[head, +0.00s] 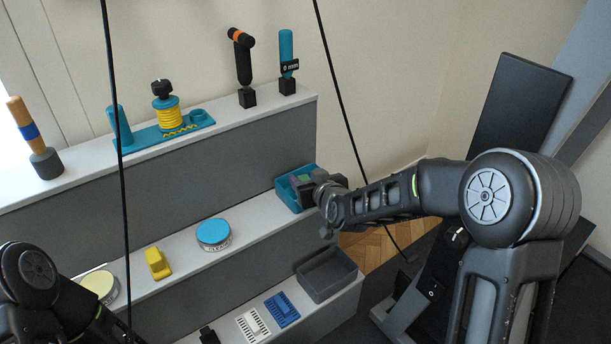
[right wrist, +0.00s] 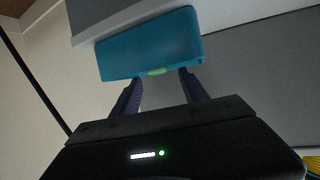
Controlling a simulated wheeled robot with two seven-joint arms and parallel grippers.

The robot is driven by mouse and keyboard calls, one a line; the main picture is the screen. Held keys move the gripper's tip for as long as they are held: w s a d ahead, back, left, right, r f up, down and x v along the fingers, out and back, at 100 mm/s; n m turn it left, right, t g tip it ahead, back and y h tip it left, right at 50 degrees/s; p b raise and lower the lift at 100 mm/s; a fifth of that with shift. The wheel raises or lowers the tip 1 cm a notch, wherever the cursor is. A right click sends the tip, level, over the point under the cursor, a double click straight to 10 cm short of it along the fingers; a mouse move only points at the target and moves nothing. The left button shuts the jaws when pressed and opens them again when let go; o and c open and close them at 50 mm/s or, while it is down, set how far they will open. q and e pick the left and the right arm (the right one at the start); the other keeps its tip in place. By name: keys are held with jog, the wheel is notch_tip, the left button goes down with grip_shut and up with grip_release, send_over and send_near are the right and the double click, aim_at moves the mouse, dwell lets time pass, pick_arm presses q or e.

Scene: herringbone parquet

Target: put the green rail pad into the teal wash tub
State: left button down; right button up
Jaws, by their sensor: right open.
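The teal wash tub (head: 284,191) stands at the right end of the middle shelf. It fills the upper middle of the right wrist view (right wrist: 150,42). A small green patch, apparently the green rail pad (head: 304,178), shows at the tub beside my right gripper (head: 308,187). In the right wrist view a green sliver (right wrist: 157,71) shows at the tub's near edge, between the fingertips. Most of the pad is hidden, and I cannot tell how deep it sits. My right gripper is open at the tub, its fingers apart from the sliver on both sides. My left gripper is out of view.
The middle shelf also holds a blue-lidded round tin (head: 213,233) and a yellow block (head: 158,263). A grey bin (head: 327,275), a blue slotted piece (head: 282,309) and a white one (head: 252,325) are on the lower shelf. Tools stand on the top shelf. Black cables hang in front.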

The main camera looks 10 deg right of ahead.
jog(key=p+v, duration=0.1)
jog(key=v, duration=0.5)
jog(key=shift+s+p, duration=0.25)
jog(key=shift+p, duration=0.1)
jog(key=shift+r, duration=0.1)
dwell(0.4)
